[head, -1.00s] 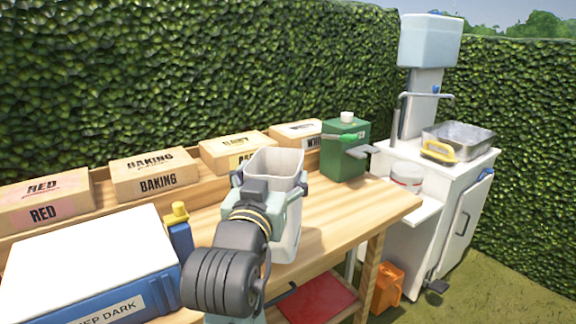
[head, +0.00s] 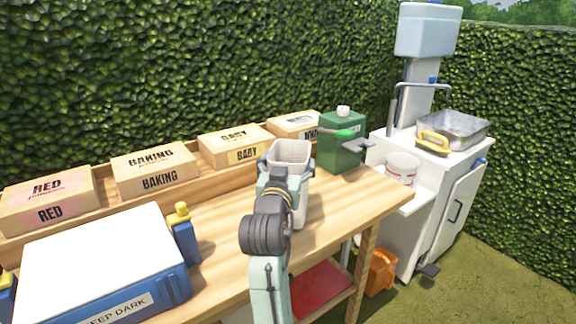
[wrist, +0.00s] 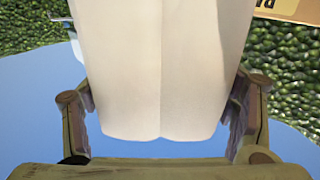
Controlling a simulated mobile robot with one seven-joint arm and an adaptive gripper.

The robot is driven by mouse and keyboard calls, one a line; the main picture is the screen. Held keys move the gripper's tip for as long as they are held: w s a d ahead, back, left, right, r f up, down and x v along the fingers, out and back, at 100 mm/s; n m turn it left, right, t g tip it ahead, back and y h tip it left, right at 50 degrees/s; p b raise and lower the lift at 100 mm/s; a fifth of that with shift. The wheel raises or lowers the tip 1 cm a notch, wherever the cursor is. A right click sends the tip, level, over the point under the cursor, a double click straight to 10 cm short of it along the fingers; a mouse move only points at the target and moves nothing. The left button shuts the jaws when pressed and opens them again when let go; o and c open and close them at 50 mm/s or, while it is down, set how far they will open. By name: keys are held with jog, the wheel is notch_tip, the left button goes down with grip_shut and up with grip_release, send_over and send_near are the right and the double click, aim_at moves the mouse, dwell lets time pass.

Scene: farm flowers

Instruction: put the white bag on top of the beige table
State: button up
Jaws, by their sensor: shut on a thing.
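The white bag (head: 299,206) is a tall, pale, open-topped container, upright in the head view over the right part of the beige table (head: 338,216). My gripper (head: 286,171) is shut on it, with fingers on both sides. In the wrist view the bag (wrist: 160,70) fills the middle between the two fingers of my gripper (wrist: 160,112). My arm hides part of the bag in the head view. I cannot tell whether its base touches the tabletop.
Several labelled boxes (head: 158,181) line the table's back. A white-topped blue box (head: 170,292) and blue bottle (head: 184,243) stand left. A green canister (head: 341,155) stands at the back right. A white sink cabinet (head: 428,216) and orange container (head: 380,272) are beyond the table's right end.

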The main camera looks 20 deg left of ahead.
jog(key=shift+f, duration=0.35)
jog(key=shift+f, duration=0.2)
jog(key=o, duration=2)
